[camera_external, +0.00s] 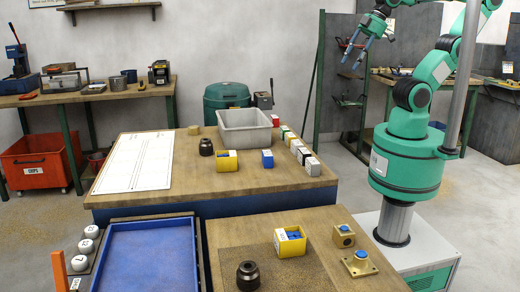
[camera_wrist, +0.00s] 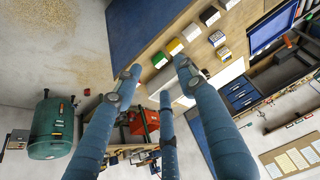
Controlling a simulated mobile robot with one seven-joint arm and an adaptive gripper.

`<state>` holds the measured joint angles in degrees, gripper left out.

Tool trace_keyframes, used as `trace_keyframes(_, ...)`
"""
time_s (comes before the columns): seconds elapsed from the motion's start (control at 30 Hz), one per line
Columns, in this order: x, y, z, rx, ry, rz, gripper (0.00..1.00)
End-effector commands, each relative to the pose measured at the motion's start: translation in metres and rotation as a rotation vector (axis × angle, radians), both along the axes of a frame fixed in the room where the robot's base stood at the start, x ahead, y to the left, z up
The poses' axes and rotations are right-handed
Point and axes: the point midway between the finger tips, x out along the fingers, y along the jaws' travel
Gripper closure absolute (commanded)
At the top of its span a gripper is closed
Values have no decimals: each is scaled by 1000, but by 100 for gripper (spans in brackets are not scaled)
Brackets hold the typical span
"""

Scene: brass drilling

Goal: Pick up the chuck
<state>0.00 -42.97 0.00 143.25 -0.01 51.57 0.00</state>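Two dark, ribbed, chuck-like pieces show in the external view. One chuck (camera_external: 206,147) stands on the back table beside a yellow box. The other chuck (camera_external: 248,275) stands on the front table, near the lower edge of the picture. I cannot tell which one the task means. My gripper (camera_external: 357,50) is raised at the upper right, well away from both. Its three blue fingers also show in the wrist view (camera_wrist: 160,78), spread apart with nothing between them. I cannot make out either chuck in the wrist view.
The front table holds a yellow box of blue parts (camera_external: 290,246) and brass pieces (camera_external: 360,264). A blue tray (camera_external: 148,262) lies left.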

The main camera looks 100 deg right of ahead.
Motion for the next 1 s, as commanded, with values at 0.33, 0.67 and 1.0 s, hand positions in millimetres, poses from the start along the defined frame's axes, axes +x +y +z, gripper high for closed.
trace_keyframes(0.33,0,0,0,0,0,0,38)
trace_keyframes(0.67,5,0,5,-1,4,3,38)
trace_keyframes(1.0,50,1,37,-12,44,27,38)
